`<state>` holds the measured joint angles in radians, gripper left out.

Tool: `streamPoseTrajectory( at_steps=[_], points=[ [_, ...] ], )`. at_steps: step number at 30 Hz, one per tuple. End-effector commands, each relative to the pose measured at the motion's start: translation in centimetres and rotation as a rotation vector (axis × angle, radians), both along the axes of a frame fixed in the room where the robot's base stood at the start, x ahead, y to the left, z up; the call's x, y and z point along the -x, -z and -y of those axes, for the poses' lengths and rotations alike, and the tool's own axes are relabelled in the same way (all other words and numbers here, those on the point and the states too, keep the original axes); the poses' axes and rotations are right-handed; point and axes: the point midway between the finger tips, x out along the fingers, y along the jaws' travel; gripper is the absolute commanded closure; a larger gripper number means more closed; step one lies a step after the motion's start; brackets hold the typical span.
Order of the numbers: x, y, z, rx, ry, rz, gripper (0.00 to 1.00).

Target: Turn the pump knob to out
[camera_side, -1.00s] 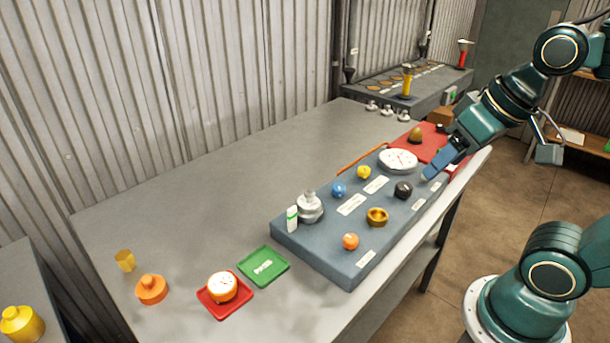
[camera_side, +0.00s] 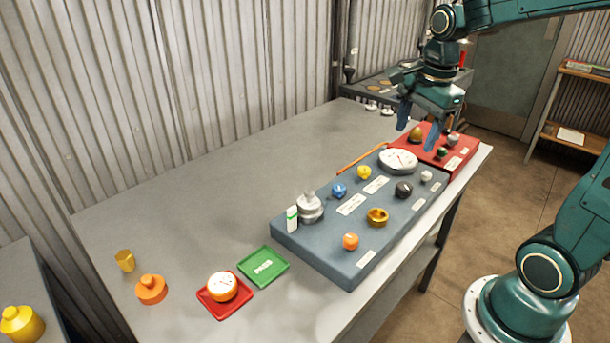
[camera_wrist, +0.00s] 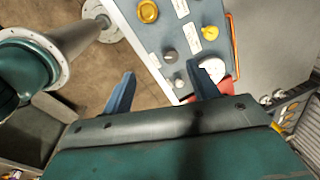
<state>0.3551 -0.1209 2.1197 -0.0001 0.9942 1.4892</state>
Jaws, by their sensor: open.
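The blue-grey panel (camera_side: 318,253) carries several knobs, a white gauge (camera_side: 398,161) and label plates too small to read. I cannot tell which knob is the pump knob. A black knob (camera_side: 403,189), a small pale knob (camera_side: 426,176), a brass ring-shaped knob (camera_side: 377,217), an orange knob (camera_side: 350,241), a blue knob (camera_side: 339,190) and a yellow knob (camera_side: 364,172) stand on it. My gripper (camera_side: 418,128) is open and empty, pointing down above the gauge end and the red panel (camera_side: 462,165). In the wrist view the black knob (camera_wrist: 169,55) lies beyond the fingertips.
The red panel bears several small knobs. A silver fitting (camera_side: 310,208) stands at the blue panel's left end. The table's left part is mostly clear.

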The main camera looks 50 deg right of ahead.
Motion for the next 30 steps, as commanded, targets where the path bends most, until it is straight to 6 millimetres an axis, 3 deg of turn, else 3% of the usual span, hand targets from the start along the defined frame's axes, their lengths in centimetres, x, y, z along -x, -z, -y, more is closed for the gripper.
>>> streamPoseTrajectory(
  at_steps=[9,15,30],
  points=[
    [-2.3,2.7,4.8,-0.079,0.535,-0.076,0.41],
    [-2.9,4.0,6.7,-0.1,0.747,-0.105,0.41],
    [-3.0,4.9,7.1,-0.105,0.807,-0.114,0.41]
  ],
)
